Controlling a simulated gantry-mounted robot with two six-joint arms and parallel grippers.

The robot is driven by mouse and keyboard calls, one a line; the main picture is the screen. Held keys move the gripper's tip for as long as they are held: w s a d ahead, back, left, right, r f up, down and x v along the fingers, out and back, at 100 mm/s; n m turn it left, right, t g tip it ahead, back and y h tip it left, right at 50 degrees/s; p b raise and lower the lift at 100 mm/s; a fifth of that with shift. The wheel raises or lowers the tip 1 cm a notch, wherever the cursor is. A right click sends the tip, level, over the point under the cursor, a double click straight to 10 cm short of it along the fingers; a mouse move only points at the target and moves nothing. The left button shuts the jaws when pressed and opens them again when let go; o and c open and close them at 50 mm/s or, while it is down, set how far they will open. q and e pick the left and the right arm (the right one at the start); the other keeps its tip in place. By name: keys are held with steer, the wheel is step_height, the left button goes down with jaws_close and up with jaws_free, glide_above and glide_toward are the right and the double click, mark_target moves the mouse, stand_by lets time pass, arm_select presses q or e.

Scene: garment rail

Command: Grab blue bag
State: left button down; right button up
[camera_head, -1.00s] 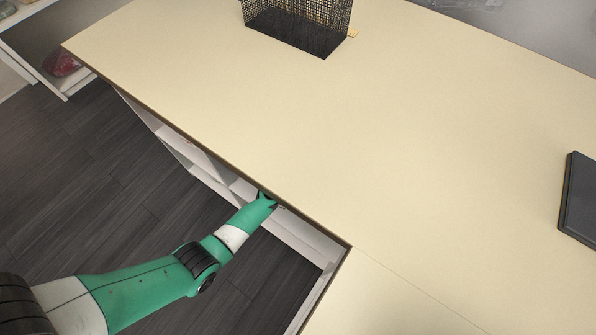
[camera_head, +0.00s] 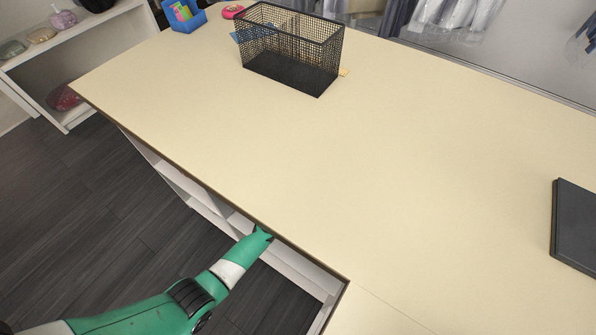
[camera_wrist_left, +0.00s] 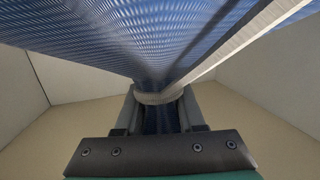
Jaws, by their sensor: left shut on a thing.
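In the left wrist view a blue woven bag (camera_wrist_left: 130,40) with pale grey edging fills the upper middle. My left gripper (camera_wrist_left: 158,98) is shut on the bag, with a pale band and blue fabric between its two fingers. Beige shelf walls stand around it. In the head view my left arm reaches to the shelves under the counter's edge, and the gripper end (camera_head: 262,236) is partly hidden by the countertop. The bag is hidden there. My right gripper is not in view.
A cream countertop (camera_head: 300,150) covers most of the head view, with white shelves (camera_head: 205,200) below. A black mesh basket (camera_head: 290,50), a blue holder (camera_head: 184,14) and a dark flat object (camera_head: 575,225) are on it. Another white shelf (camera_head: 100,35) stands at left.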

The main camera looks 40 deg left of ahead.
arm_select(q)
step_height(320, 180, up, 2)
steer(key=shift+r+p, duration=0.1)
steer(key=shift+p, duration=0.65)
steer(key=f+p+v, duration=0.2)
steer(key=p+v, duration=0.4)
steer(key=v, duration=1.1)
steer(key=shift+s+d+f, duration=0.3)
steer(key=shift+s+f, duration=0.2)
